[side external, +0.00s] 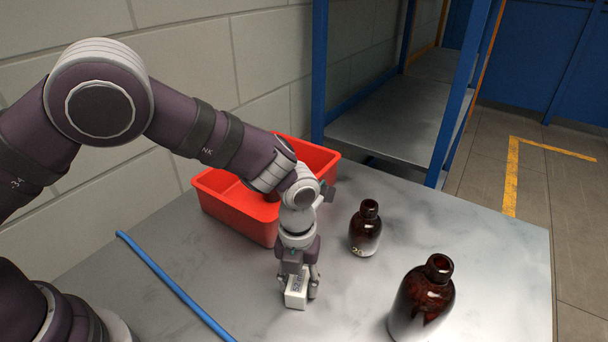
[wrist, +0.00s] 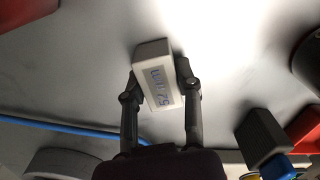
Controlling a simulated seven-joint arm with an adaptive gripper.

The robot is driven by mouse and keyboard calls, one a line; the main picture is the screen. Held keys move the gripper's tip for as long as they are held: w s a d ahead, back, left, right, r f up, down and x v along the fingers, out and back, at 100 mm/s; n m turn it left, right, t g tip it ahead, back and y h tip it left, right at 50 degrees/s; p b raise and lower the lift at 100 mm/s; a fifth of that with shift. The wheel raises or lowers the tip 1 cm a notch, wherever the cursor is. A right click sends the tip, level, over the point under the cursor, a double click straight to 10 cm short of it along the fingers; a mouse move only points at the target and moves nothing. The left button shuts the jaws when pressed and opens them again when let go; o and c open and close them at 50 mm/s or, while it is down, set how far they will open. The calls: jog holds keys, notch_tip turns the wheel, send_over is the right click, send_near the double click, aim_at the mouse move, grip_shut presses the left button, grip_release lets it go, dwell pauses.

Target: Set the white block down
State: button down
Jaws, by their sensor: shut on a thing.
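The white block (side external: 296,291) has printed markings on its face. It is held at the lower end of my gripper (side external: 300,284), close to the grey tabletop. I cannot tell whether its underside touches the table. In the wrist view the block (wrist: 158,76) sits tilted between the two fingers of my gripper (wrist: 159,82), one finger on each side. The gripper is shut on it.
A red bin (side external: 235,208) stands behind my gripper. A small amber bottle (side external: 365,232) and a larger amber bottle (side external: 420,302) stand upright to the right. A blue strip (side external: 172,284) lies on the table (side external: 480,240) to the left. A blue-framed shelf (side external: 392,122) stands behind.

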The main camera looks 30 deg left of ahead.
aim_at(298, 280)
jog(key=shift+f, duration=0.1)
jog(key=c, duration=0.8)
grip_release()
jog(key=a+r+n, duration=0.3)
jog(key=r+n, duration=0.2)
jog(key=r, duration=1.1)
jog(key=s+a+r+n+t, duration=0.1)
jog(key=s+a+n+t, duration=0.1)
jog(key=n, duration=0.7)
jog(key=s+a+r+n+t, duration=0.1)
jog(key=s+a+r+n, duration=0.1)
jog(key=s+a+n, duration=0.3)
jog(key=s+a+r+n+t, duration=0.1)
jog(key=a+n, duration=0.4)
jog(key=n, duration=0.7)
jog(key=shift+s+r+n+t, duration=0.15)
jog(key=shift+s+t, duration=0.25)
jog(key=shift+s, duration=0.25)
jog(key=shift+s+r+n+t, duration=0.15)
jog(key=shift+s+t, duration=0.25)
jog(key=shift+s, duration=0.2)
